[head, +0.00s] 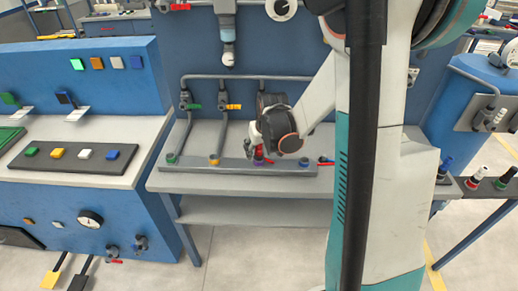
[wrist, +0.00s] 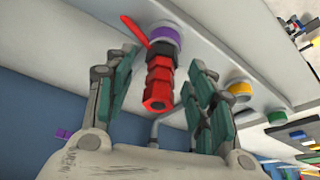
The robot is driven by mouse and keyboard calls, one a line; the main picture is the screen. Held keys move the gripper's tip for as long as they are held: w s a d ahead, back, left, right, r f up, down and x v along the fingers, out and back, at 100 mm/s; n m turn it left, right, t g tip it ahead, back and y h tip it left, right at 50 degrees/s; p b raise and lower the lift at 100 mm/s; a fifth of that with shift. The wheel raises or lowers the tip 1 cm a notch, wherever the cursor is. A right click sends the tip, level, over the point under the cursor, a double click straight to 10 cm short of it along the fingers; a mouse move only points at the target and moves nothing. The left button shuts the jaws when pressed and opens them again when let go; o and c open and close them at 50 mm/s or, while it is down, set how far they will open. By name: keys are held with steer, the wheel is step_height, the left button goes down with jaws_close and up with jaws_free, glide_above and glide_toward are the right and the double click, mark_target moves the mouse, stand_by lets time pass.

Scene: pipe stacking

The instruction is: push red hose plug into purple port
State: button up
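The red hose plug (wrist: 158,85), with a black band, stands at the purple port (wrist: 162,32) in the wrist view, its far end against the port. How deep it sits I cannot tell. My gripper (wrist: 160,75) is open, with its fingers on either side of the plug and visible gaps to both. In the head view the red plug (head: 258,153) shows just above the purple port (head: 259,162), beneath my wrist, which hides part of it. A thin red lever (wrist: 132,32) shows beside the port.
The grey port strip also holds a green port (head: 171,158), a yellow port (head: 214,160) and a blue port (head: 304,162). Pipes with valves rise behind it. A blue console (head: 80,85) stands left. Several plugs, including a red one (head: 507,177), stand at right.

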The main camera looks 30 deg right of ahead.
steer(key=v, duration=1.2)
